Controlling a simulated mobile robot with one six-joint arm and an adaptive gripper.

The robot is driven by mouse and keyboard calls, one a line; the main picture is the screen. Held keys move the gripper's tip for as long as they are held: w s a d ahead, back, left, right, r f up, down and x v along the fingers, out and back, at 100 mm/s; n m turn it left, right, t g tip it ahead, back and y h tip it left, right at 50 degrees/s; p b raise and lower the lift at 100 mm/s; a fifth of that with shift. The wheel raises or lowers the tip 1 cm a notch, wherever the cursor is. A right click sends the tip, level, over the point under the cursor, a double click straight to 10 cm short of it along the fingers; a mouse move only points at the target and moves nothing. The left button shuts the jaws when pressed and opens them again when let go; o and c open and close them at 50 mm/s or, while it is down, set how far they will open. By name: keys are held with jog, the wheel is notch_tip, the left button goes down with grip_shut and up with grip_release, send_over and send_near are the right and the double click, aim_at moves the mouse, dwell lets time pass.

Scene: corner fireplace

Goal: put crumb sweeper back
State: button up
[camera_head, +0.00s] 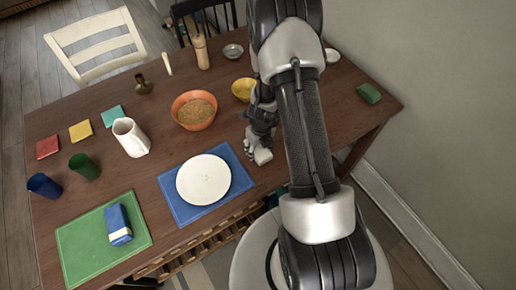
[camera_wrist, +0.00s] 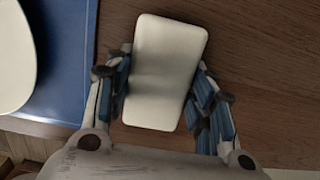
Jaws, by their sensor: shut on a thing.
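A white, rounded, oblong block, which I take to be the crumb sweeper (camera_wrist: 166,72), is in the middle of the wrist view. My gripper (camera_wrist: 163,95) has one finger on each of its long sides and is shut on it. In the head view my gripper (camera_head: 262,148) is over the wooden table just right of the blue placemat, largely covered by my arm. A small white end shows there, too small to tell from the gripper. Whether the sweeper touches the table is unclear.
A white plate (camera_head: 203,180) lies on the blue placemat (camera_head: 178,208), left of my gripper. An orange bowl (camera_head: 190,121) and a yellow bowl (camera_head: 243,90) stand behind. A white pitcher (camera_head: 131,138) is farther left. A green block (camera_head: 368,93) lies right; bare wood surrounds it.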

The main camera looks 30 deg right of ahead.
jog(key=shift+f, duration=0.2)
jog(key=o, duration=1)
jog(key=shift+o, duration=0.2)
jog(key=shift+r, duration=0.15)
notch_tip(320, 180, up, 12)
jog(key=s+p, duration=0.1)
jog(key=p, duration=0.8)
notch_tip(320, 180, up, 13)
jog(key=n+t, duration=0.1)
jog(key=n, duration=0.7)
send_over(260, 150)
jog(key=w+a, duration=0.2)
jog(key=a, duration=0.3)
jog(key=s+a+r+n+t+y, duration=0.1)
jog(key=s+a+r+n, duration=0.1)
jog(key=r+n, duration=0.35)
jog(key=s+a+r+n, duration=0.2)
jog(key=a+r+n, duration=0.15)
jog(key=r, duration=0.35)
jog(key=s+a+r+n, duration=0.1)
jog(key=s+r+n, duration=0.4)
jog(key=s+n, duration=0.3)
jog(key=s+a+r+n+t+h, duration=0.1)
jog(key=s+r+n, duration=0.5)
jog(key=s+n, duration=0.2)
jog(key=n, duration=0.2)
jog(key=shift+s+r+n, duration=0.15)
jog(key=shift+s+n, duration=0.1)
jog(key=shift+n, duration=0.05)
